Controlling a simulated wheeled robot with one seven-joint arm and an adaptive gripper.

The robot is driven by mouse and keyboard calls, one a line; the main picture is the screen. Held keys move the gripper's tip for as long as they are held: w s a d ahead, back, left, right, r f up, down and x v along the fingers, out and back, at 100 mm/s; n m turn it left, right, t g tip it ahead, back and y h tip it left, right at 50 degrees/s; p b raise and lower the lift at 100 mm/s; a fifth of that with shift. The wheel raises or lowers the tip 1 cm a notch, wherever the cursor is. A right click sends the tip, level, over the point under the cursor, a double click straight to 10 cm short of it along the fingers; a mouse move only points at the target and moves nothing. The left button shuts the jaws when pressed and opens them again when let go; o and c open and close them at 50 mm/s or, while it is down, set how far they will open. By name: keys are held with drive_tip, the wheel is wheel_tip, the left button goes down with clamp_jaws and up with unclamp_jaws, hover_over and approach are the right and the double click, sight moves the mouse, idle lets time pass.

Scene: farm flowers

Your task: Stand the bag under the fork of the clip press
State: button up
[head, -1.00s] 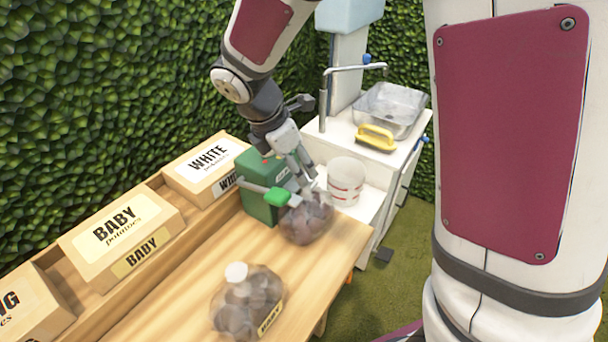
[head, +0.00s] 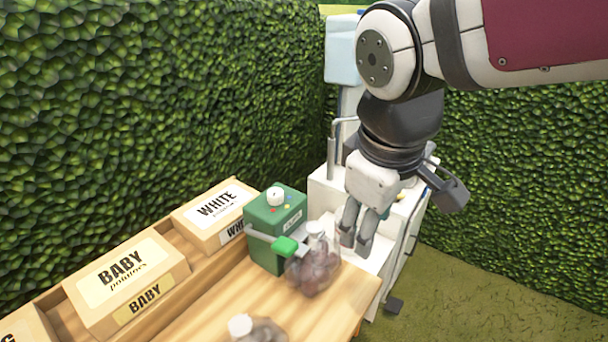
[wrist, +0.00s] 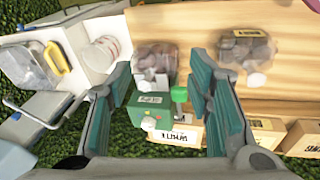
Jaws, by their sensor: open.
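The bag of dark potatoes (head: 314,270) stands upright on the table, directly in front of the green clip press (head: 275,222), at its green-tipped lever (head: 284,245). Its pale gathered neck (head: 317,236) points up beside the lever; I cannot tell whether the neck is inside the fork. The wrist view also shows the bag (wrist: 156,62) and the press (wrist: 150,116). My gripper (head: 356,238) is open and empty, raised to the right of the bag and apart from it. In the wrist view its teal fingers are spread wide.
A second bag (head: 262,331) with a white top stands nearer on the table (head: 225,300). Boxes labelled WHITE (head: 215,210) and BABY (head: 125,278) line the back. A white sink unit (head: 325,190) stands beyond the table, with a white bucket (wrist: 106,50).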

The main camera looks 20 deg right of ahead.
drive_tip(key=s+m+t+y, duration=0.1)
drive_tip(key=s+m, duration=0.4)
drive_tip(key=s, duration=0.1)
drive_tip(key=shift+s+a+m, duration=0.25)
drive_tip(key=shift+a+m, duration=0.05)
drive_tip(key=shift+m, duration=0.1)
drive_tip(key=shift+f, duration=0.1)
wheel_tip(320, 180, up, 2)
drive_tip(key=shift+r+t+p, duration=0.2)
drive_tip(key=shift+t+p, duration=0.1)
drive_tip(key=shift+p, duration=0.65)
drive_tip(key=shift+o, duration=0.6)
drive_tip(key=shift+w+r, duration=0.1)
